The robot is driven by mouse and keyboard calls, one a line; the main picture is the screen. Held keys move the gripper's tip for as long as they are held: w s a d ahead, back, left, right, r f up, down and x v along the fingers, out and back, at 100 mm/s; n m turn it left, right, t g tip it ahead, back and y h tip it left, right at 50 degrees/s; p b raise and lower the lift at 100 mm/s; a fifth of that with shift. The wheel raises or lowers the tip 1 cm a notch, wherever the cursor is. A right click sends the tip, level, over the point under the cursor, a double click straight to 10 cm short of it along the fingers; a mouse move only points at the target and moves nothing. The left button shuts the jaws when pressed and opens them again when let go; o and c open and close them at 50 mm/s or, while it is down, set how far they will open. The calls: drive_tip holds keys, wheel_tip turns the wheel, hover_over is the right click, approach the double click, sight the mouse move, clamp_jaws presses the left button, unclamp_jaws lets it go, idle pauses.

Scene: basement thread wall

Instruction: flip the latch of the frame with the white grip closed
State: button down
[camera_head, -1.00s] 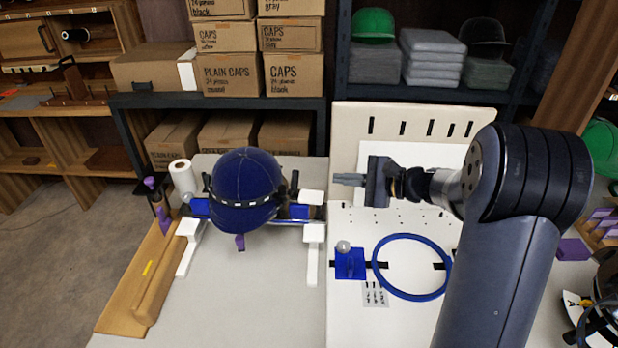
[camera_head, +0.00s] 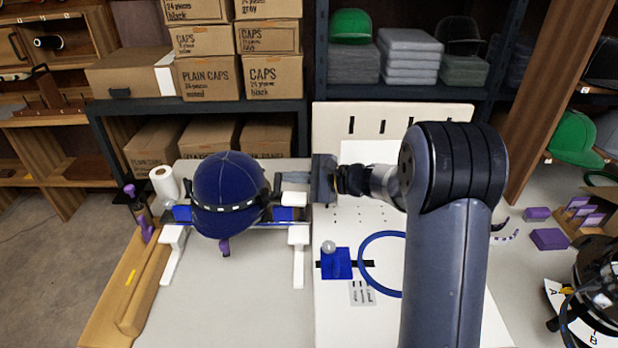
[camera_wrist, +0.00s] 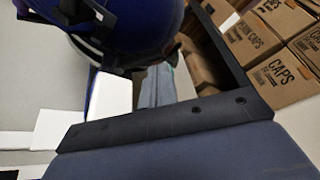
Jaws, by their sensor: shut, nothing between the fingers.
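A navy cap (camera_head: 228,190) is stretched on a cap frame with blue blocks (camera_head: 283,214) and white legs (camera_head: 298,262) on the table. A white block (camera_head: 294,198), perhaps the white grip, is at the frame's right end; a white block also shows in the wrist view (camera_wrist: 110,96). In the wrist view my fingers (camera_wrist: 157,86) are beside the white block. I cannot make out the latch or tell contact.
A blue ring (camera_head: 372,262) and a blue block with a ball knob (camera_head: 336,262) are on the white board at right. A wooden rail (camera_head: 137,290) and a white roll (camera_head: 164,186) are at left. Boxes (camera_head: 208,78) fill the shelf behind. The front table is clear.

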drive_tip(key=shift+w+a+f, duration=0.1)
drive_tip(key=shift+w+a, duration=0.1)
drive_tip(key=shift+a, duration=0.35)
